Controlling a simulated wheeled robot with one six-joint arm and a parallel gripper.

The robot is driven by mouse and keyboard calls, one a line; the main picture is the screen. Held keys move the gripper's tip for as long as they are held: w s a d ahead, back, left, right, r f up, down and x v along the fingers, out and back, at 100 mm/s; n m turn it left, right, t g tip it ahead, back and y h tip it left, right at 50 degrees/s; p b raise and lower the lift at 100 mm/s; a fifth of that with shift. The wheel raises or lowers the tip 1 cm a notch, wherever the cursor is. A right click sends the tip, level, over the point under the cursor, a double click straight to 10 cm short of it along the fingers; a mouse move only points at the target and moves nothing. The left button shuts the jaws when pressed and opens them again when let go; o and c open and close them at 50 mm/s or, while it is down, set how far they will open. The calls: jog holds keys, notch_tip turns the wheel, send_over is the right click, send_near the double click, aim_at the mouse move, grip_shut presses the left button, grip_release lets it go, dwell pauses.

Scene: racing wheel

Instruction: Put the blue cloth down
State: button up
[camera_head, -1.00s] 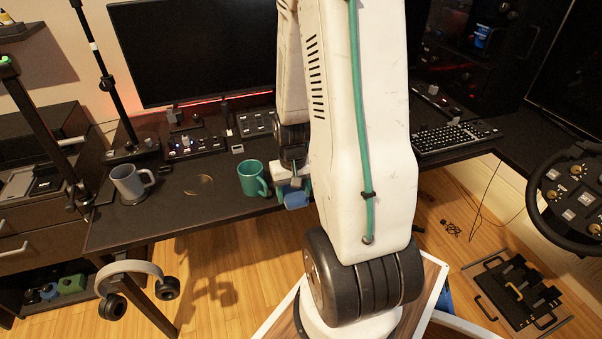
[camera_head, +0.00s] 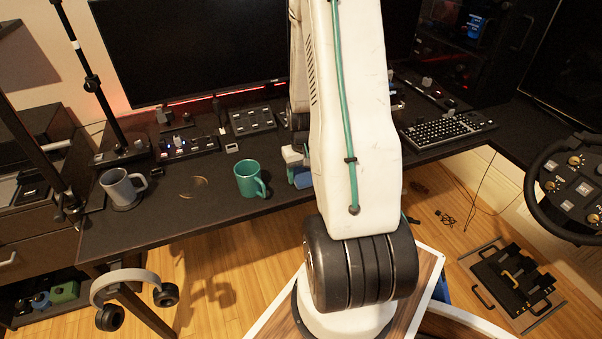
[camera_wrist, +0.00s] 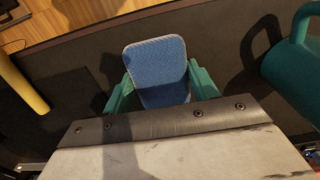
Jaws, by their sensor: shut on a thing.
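My gripper (camera_wrist: 160,88) is shut on the blue cloth (camera_wrist: 156,66), a flat folded piece with rounded corners held between the two green fingers. In the wrist view it is over the dark desk surface; whether it touches the desk I cannot tell. In the head view the blue cloth (camera_head: 303,180) shows just right of the green mug, partly hidden by my arm.
A green mug (camera_head: 249,180) stands close to my gripper and shows at the right of the wrist view (camera_wrist: 292,70). A grey mug (camera_head: 119,188) stands at the left of the desk (camera_head: 150,220). A round stain (camera_head: 193,187) marks bare desk between them. A keyboard (camera_head: 448,131) lies right.

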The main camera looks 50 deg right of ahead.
aim_at(302, 173)
jog(key=shift+f, duration=0.15)
jog(key=o, duration=1.1)
jog(key=shift+s, duration=0.1)
notch_tip(302, 173, up, 12)
jog(key=w+a+r+n, duration=0.2)
jog(key=a+r, duration=0.8)
jog(key=a, duration=0.1)
jog(key=s+a+r+n, duration=0.1)
jog(key=s+a+r, duration=0.2)
jog(key=a, duration=0.3)
jog(key=s+a+r+n, duration=0.1)
jog(key=s+a+r, duration=0.3)
jog(key=s+a, duration=0.2)
jog(key=s+a+r+n+t, duration=0.1)
jog(key=s+a+r+n, duration=0.1)
jog(key=s+a+r, duration=0.2)
jog(key=s+a, duration=0.1)
jog(key=a, duration=0.2)
jog(key=shift+s+a, duration=0.15)
jog(key=shift+s, duration=0.05)
